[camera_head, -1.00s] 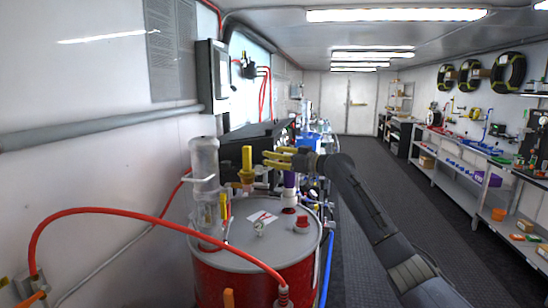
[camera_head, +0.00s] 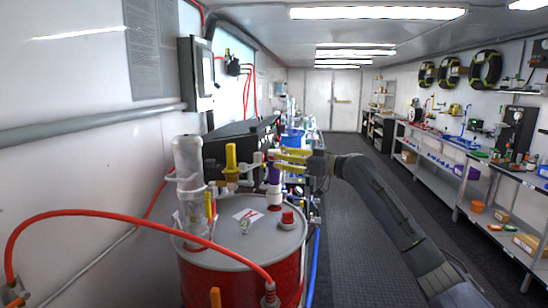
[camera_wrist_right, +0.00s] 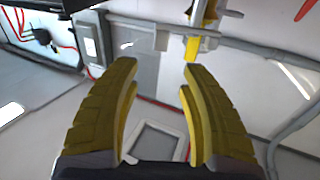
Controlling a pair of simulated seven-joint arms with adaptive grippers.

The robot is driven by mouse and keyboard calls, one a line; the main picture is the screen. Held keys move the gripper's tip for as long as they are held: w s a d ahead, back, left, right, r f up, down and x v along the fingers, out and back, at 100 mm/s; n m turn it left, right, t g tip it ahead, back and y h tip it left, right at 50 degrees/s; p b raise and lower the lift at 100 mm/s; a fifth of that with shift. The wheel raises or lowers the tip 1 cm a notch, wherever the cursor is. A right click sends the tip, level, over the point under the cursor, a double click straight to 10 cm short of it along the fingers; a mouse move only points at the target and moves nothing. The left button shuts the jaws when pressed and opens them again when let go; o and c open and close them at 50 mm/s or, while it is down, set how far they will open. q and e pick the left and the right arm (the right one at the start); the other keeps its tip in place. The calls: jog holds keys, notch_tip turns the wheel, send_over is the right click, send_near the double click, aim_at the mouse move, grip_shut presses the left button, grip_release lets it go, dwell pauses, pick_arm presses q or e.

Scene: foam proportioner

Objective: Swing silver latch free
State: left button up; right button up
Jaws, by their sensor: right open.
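My right gripper (camera_head: 277,160) has yellow fingers and reaches in from the right, above the red drum (camera_head: 240,275). Its fingers are open and empty in the right wrist view (camera_wrist_right: 160,88). Its tips are right of an upright yellow handle (camera_head: 231,158), apart from it in the picture, and overlap the area above a purple fitting (camera_head: 274,173). Ahead of the fingers in the wrist view is a yellow bar (camera_wrist_right: 193,48) by pale metal fittings. I cannot clearly pick out the silver latch. My left gripper is not in view.
A clear cylinder (camera_head: 190,170) stands left of the yellow handle. A red hose (camera_head: 120,213) arches over the left front to the drum lid. A red cap (camera_head: 287,218) sits on the lid. The aisle floor (camera_head: 355,220) at right is clear.

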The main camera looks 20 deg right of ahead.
jog(key=shift+v, duration=0.85)
